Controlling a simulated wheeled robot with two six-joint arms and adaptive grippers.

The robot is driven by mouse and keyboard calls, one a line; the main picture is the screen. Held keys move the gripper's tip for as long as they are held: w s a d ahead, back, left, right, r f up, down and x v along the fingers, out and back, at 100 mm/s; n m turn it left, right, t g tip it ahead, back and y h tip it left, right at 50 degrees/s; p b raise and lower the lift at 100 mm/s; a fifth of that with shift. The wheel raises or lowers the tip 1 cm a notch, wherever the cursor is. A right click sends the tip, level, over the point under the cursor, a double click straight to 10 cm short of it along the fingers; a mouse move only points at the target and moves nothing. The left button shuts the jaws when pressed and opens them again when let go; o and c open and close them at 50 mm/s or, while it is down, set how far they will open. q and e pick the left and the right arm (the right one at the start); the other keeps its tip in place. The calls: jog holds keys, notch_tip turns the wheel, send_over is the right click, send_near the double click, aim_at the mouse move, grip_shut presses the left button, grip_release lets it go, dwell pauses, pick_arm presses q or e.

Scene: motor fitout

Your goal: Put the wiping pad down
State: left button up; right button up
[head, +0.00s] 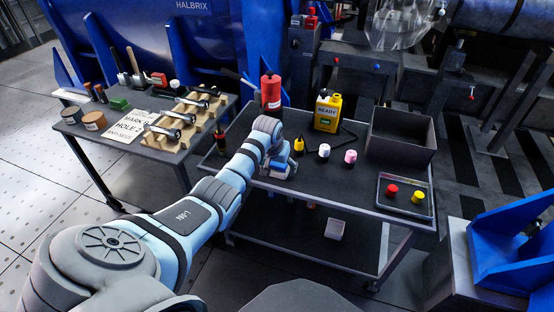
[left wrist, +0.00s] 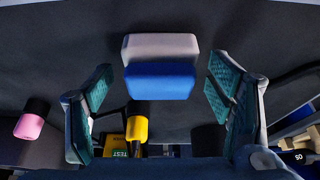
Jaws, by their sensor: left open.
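The wiping pad (left wrist: 160,65), a block with a pale grey part and a blue part, shows in the left wrist view against the dark cart top. My left gripper (left wrist: 160,88) is open, with one teal-lined finger on each side of the pad and a visible gap at both sides. In the head view my left gripper (head: 283,166) is low over the front left of the cart top (head: 340,185). There the arm and gripper largely hide the pad. My right gripper is in neither view.
Yellow, white and pink capped pieces (head: 323,151) stand right of the gripper. A red bottle (head: 270,93) and a yellow container (head: 327,112) stand behind. A grey bin (head: 402,135) and a tray (head: 405,205) with red and yellow pieces take the cart's right side.

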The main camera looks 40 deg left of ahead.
pick_arm(q)
jog(key=p+v, duration=0.6)
jog(key=v, duration=0.5)
jog(key=shift+r, duration=0.35)
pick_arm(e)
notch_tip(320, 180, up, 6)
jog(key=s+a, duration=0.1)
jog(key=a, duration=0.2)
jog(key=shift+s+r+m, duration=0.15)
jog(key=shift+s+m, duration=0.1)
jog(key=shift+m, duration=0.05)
pick_arm(q)
jog(key=shift+s, duration=0.15)
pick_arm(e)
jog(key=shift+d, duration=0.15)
